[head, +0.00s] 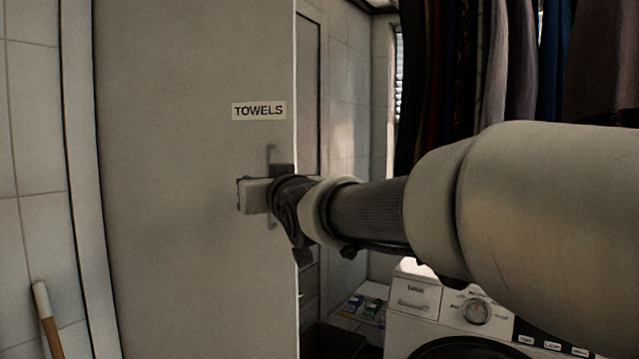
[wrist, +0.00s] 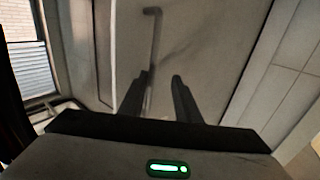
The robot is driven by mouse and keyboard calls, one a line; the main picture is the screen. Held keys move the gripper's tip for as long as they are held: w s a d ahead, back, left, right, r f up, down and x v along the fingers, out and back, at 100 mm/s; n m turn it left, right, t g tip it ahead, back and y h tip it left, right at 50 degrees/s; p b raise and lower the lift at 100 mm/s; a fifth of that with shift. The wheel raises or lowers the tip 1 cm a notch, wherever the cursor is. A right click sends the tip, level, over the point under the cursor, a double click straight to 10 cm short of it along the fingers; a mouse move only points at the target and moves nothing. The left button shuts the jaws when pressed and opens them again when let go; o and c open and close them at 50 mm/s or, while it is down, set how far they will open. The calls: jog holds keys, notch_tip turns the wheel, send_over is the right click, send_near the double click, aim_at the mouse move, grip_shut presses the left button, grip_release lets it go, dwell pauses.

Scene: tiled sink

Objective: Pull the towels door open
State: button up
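The towels door (head: 190,240) is a pale panel with a "TOWELS" label (head: 259,111). Its right edge stands in front of a frame with a dark strip behind it, so it looks ajar. Its thin upright handle (head: 271,153) shows above and below my gripper (head: 255,195), which hides its middle. In the wrist view the handle (wrist: 154,40) runs down between the two fingers of my gripper (wrist: 160,76), close to the left finger. The fingers are apart, with a gap beside the right one. I cannot tell whether the left finger touches the handle.
A white washing machine (head: 470,312) stands at the lower right, below my arm. Dark clothes (head: 470,70) hang at the upper right. A wooden-handled stick (head: 47,318) leans by the tiled wall at the left. Small packets (head: 362,306) lie low behind the door's edge.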

jog(key=shift+f, duration=0.2)
dwell(0.3)
jog(key=p+v, duration=0.1)
jog(key=v, duration=1.6)
jog(key=shift+s, duration=0.2)
